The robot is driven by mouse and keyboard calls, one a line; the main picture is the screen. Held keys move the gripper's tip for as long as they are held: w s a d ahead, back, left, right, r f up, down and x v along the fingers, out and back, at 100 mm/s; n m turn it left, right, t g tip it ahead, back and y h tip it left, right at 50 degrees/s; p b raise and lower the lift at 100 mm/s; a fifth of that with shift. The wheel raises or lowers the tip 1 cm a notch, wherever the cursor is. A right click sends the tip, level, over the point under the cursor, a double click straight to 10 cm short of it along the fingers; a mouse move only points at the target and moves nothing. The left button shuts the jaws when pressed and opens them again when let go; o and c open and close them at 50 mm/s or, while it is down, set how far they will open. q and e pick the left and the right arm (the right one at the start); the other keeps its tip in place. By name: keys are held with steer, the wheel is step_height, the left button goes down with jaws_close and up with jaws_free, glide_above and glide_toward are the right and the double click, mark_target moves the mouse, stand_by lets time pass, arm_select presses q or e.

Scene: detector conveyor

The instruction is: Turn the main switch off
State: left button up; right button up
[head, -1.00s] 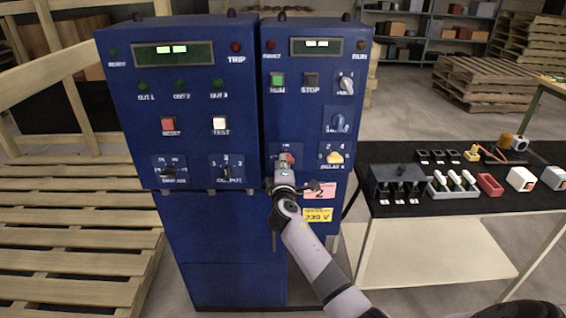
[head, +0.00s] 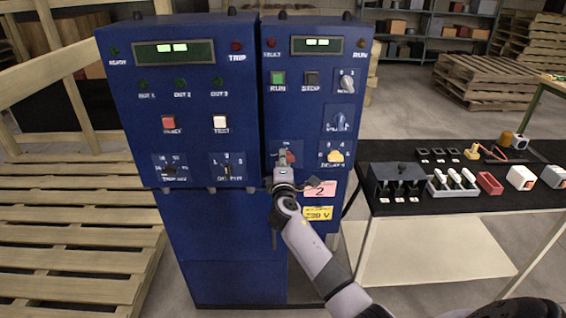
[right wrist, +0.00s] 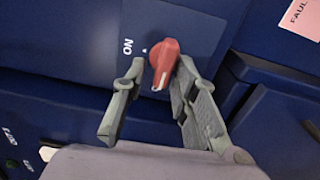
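The main switch is a red knob (right wrist: 165,62) on the blue cabinet's right-hand unit. It also shows in the head view (head: 290,157), partly hidden by my right gripper. In the right wrist view a white "ON" label with a small triangle lies to the knob's left, while the knob's white-marked end points toward the bottom of the picture, away from the triangle. My right gripper (right wrist: 162,70) is open, with its fingertips on either side of the knob. A gap shows on the left; contact on the right cannot be told. My left gripper is not in view.
The blue cabinet (head: 225,255) carries other knobs, buttons and displays. A yellow knob (head: 335,156) sits right of the red one. A black-topped table (head: 440,206) with small parts stands at the right. Wooden pallets (head: 70,220) lie at the left.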

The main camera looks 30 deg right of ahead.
steer(key=shift+o, duration=0.3)
steer(key=shift+f, duration=0.15)
steer(key=v, duration=1.2)
